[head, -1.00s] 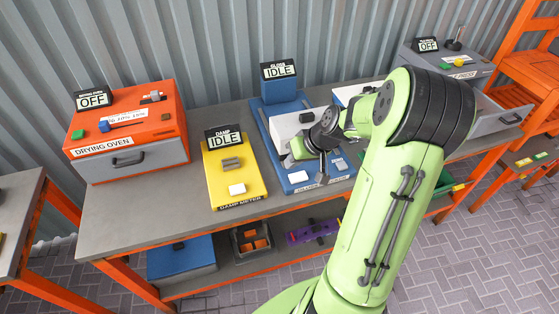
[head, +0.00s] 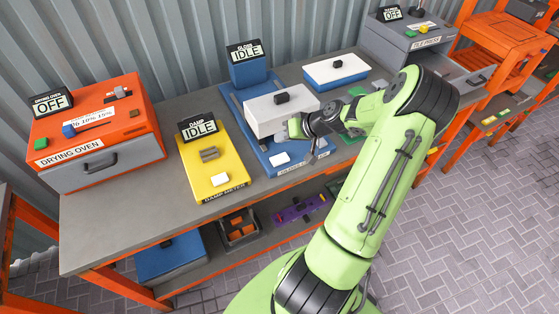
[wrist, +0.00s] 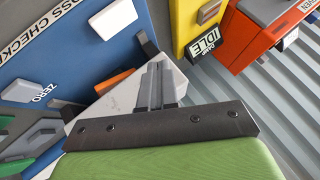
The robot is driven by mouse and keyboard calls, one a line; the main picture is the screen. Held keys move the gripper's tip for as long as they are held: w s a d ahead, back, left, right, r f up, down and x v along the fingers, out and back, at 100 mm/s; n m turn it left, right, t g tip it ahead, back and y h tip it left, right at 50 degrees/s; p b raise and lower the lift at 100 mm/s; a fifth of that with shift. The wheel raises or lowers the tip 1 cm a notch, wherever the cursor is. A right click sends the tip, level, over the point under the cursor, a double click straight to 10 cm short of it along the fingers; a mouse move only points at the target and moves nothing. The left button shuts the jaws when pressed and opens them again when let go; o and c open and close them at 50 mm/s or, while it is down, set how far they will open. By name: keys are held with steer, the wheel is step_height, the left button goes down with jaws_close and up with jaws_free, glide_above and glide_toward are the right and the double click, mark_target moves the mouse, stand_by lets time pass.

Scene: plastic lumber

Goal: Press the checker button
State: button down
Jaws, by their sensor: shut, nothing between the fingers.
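The gloss checker (head: 262,165) is a blue base on the bench with a raised display (head: 245,52) reading IDLE. A white button (head: 280,159) sits on its front part; a white button also shows beside the lettering in the wrist view (wrist: 87,20). A white block (head: 262,117) with a black knob stands on the base, behind the button. My gripper (head: 287,129) is at the block's front right side, beyond the button and apart from it. In the wrist view its fingers (wrist: 157,70) are shut and empty in front of the white block.
The yellow damp meter (head: 198,165) with its own white button stands left of the checker. The drying oven (head: 100,130) is farther left. A blue and white box (head: 336,72) and the tile press (head: 405,50) stand to the right. The bench front is mostly clear.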

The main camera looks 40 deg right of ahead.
mark_target(283, 159)
step_height(283, 159, down, 6)
steer(key=b, duration=0.4)
steer(key=shift+f, duration=0.15)
stand_by(1.6)
steer(key=shift+f+b, duration=0.4)
steer(key=shift+b, duration=0.1)
steer(key=shift+f+b, duration=0.45)
steer(key=shift+f, duration=0.05)
stand_by(0.4)
steer(key=shift+r+p, duration=0.65)
steer(key=shift+r, duration=0.3)
step_height(283, 159, up, 5)
steer(key=p, duration=0.3)
steer(key=shift+r+p, duration=0.1)
steer(key=shift+p, duration=0.3)
